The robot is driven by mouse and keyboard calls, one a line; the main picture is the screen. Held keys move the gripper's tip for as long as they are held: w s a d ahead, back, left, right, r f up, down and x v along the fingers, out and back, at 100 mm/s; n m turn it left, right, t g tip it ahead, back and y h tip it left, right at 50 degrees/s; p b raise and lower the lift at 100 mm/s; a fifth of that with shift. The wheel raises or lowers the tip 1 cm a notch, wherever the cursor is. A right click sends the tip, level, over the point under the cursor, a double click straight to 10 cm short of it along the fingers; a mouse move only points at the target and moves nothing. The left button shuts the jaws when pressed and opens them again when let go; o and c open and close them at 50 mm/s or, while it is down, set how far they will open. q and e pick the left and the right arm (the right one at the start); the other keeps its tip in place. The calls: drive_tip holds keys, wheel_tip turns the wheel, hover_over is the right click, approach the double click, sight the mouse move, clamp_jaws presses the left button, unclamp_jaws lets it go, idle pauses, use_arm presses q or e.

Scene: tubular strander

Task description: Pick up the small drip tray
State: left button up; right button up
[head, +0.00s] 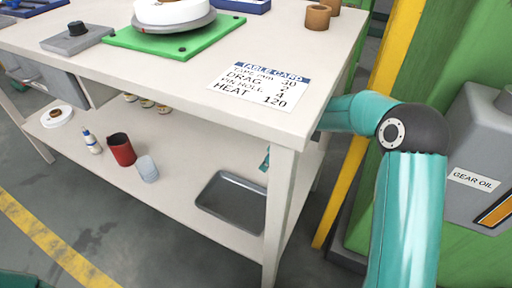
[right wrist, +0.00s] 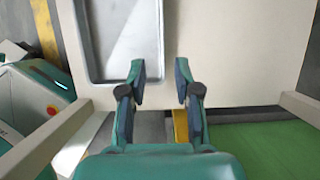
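The small drip tray (head: 230,200) is a shallow grey metal tray lying flat on the table's lower shelf, near the right front leg. In the right wrist view the tray (right wrist: 122,40) shows at the upper left, its inside empty. My right arm reaches under the tabletop from the right. My right gripper (right wrist: 161,80) is open, with nothing between its fingers, close to the tray's near right corner. In the head view only a small teal part of the gripper (head: 265,160) shows behind the tray; the table hides the rest. My left gripper is not in view.
The lower shelf (head: 190,180) also holds a red cup (head: 121,150), a pale cup (head: 147,169) and a white bottle (head: 91,142), left of the tray. The front leg (head: 279,215) stands beside the tray. A gear oil box (head: 475,150) is at right.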

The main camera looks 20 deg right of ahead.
sight(248, 183)
drive_tip(key=shift+w+a, duration=0.2)
drive_tip(key=shift+w, duration=0.15)
drive_tip(key=shift+w, duration=0.1)
drive_tip(key=b+x, duration=0.7)
drive_tip(key=x, duration=0.9)
drive_tip(key=shift+w+a+f, duration=0.1)
drive_tip(key=shift+f, duration=0.25)
clamp_jaws()
